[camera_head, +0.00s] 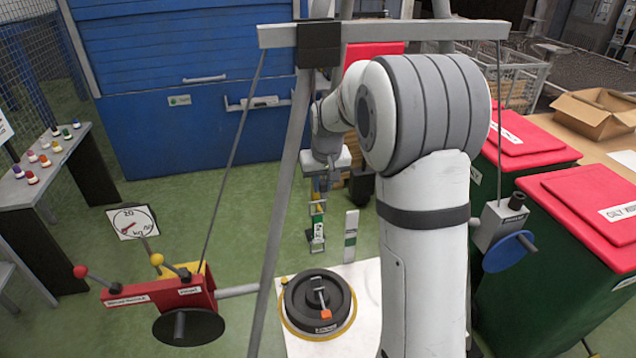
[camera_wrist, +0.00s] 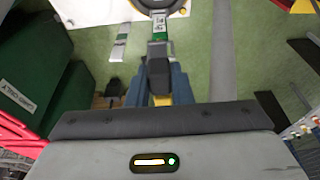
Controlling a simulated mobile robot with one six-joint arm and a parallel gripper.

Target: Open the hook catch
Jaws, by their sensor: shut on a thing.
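My gripper (camera_head: 319,187) hangs down beyond a round black disc (camera_head: 296,297) and is shut. In the wrist view my fingers (camera_wrist: 158,88) close on the dark block-like end (camera_wrist: 158,70) of a narrow metal bar with a green label (camera_wrist: 159,27). The same bar (camera_head: 318,230) stands below my gripper in the head view, with a yellow part near its top. A small lever with an orange tip (camera_head: 326,314) lies on the disc. I cannot tell which part is the hook catch. The fingers hide part of the held end.
A white upright strip with a green band (camera_head: 351,230) stands right of the bar. A grey frame leg (camera_head: 281,215) crosses left of my arm. Red-lidded green bins (camera_head: 560,290) stand right; a red lever box (camera_head: 160,291) is at left. Green floor (camera_head: 235,190) is open at centre left.

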